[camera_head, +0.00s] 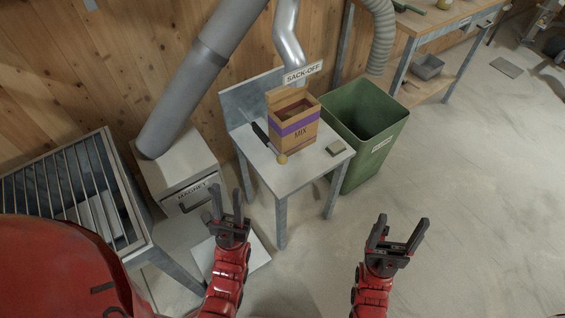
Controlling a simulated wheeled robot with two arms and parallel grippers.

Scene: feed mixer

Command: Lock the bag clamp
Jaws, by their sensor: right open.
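I cannot identify a bag clamp for certain. At the sack-off station, a brown bag marked MIX (294,131) with a purple band stands upright, its top open, on a small grey table (309,170). A dark bar (260,133) with a pale round knob (282,158) lies along the bag's left side; I cannot tell whether it is part of a clamp. My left gripper (227,192) is open and empty, in front of the table to its left. My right gripper (402,222) is open and empty, in front and to the right of the table.
A green bin (365,115) stands right of the table. A metal spout (288,45) and the SACK-OFF sign (303,73) are above the bag. The magnet box (185,180) and a barred grate (70,185) stand left. The floor at right is largely clear.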

